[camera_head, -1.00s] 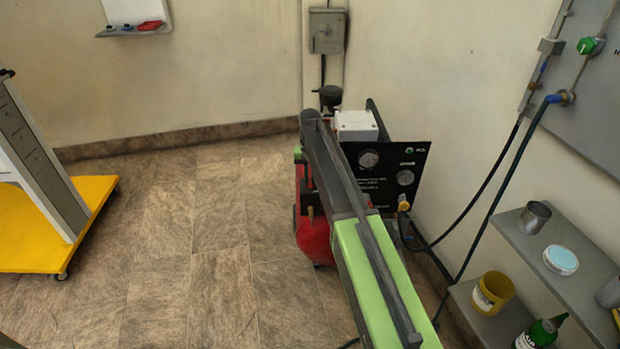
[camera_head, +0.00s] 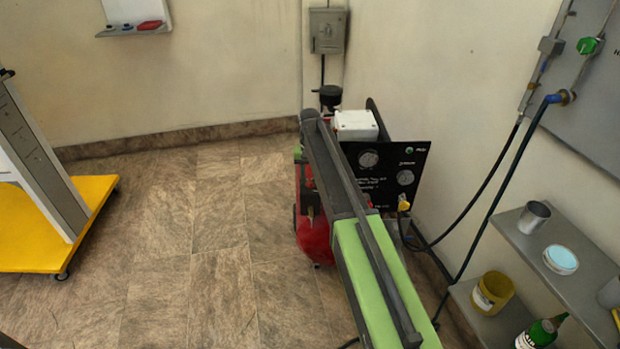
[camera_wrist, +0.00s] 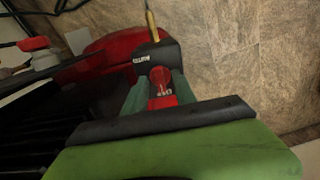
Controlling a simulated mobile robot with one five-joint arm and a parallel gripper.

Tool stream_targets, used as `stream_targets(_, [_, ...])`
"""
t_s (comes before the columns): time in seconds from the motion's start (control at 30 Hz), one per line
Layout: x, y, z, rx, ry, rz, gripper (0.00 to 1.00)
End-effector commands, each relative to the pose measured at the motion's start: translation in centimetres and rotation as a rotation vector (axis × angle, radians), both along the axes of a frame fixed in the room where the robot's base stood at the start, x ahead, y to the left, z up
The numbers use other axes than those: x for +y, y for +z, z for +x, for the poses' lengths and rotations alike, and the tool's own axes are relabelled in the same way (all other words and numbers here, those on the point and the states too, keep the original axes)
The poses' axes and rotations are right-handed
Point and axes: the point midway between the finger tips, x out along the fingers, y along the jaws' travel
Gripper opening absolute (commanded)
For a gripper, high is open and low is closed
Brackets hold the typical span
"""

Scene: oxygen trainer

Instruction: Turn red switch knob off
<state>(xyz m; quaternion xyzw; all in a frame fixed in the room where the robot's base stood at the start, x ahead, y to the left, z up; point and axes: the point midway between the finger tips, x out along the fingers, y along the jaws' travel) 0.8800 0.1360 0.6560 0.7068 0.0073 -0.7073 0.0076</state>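A red switch knob (camera_wrist: 160,82) shows near the middle of the wrist view, beside a small black box (camera_wrist: 154,54) with a pale label. Dark green pieces flank the knob on both sides. I cannot tell whether they are my fingers, or whether anything touches the knob. A wide green part with a black edge fills the bottom of this view and hides what lies below. In the head view my green and black arm reaches over the red compressor (camera_head: 314,240). My gripper and the knob are hidden there.
A black gauge panel (camera_head: 385,172) stands right of my arm, with hoses running to the wall. Shelves (camera_head: 532,250) with cups and a bottle are at the right. A yellow cart (camera_head: 30,245) is at the left. The floor between is clear.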

Motion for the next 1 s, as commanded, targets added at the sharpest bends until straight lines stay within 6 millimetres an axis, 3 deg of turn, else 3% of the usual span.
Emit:
stream_targets(0.27, [0.0,3.2,0.0,0.000,0.000,0.000,0.33])
stream_targets(0.8, [0.0,15.4,0.0,0.000,0.000,0.000,0.33])
stream_targets(1.0, [0.0,17.6,0.0,0.000,0.000,0.000,0.33])
